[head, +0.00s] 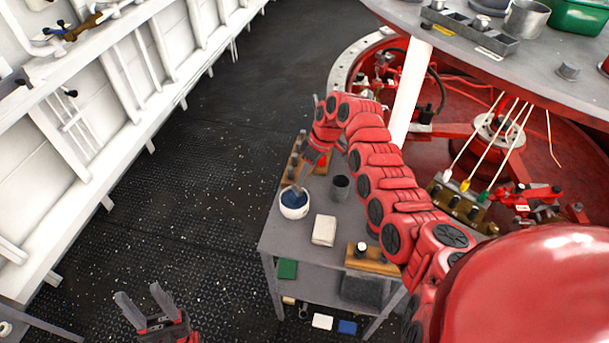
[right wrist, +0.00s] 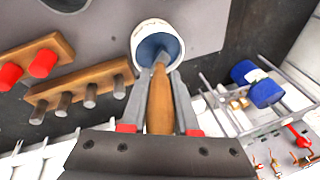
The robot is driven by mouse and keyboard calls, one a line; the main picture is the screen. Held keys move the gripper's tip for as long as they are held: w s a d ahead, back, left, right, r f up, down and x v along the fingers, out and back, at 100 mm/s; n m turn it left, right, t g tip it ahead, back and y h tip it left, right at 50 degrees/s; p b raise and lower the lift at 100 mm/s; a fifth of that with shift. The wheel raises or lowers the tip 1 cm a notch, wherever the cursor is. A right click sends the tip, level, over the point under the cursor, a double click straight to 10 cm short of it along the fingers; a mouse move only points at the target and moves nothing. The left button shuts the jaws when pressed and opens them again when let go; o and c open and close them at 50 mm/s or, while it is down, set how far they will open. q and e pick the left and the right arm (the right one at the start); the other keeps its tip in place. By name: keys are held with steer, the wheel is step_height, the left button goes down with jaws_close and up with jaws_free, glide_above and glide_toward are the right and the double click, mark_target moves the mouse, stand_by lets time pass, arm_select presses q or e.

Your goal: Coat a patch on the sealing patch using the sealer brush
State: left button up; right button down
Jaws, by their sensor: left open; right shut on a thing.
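My right gripper (head: 305,172) is over the small grey table, shut on the wooden handle of the sealer brush (right wrist: 160,102). The brush points down into a white pot (head: 294,212) with dark blue content, which also shows in the right wrist view (right wrist: 138,38). The bristles are hidden or blend with the blue. A pale rectangular pad (head: 324,230) lies flat on the table to the right of the pot; I cannot tell surely whether it is the sealing patch. My left gripper (head: 146,299) is open and empty at the lower left, away from the table.
A dark grey cup (head: 340,188) stands near the pot. A wooden block with a knob (head: 372,261) lies at the table's front right. Wooden racks with pegs (right wrist: 78,88) are beside the pot. The dark deck left of the table is clear.

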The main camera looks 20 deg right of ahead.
steer(key=shift+w+r, duration=0.1)
steer(key=shift+r, duration=0.6)
steer(key=shift+r+p, duration=0.4)
steer(key=shift+r, duration=2.4)
steer(key=shift+f, duration=0.1)
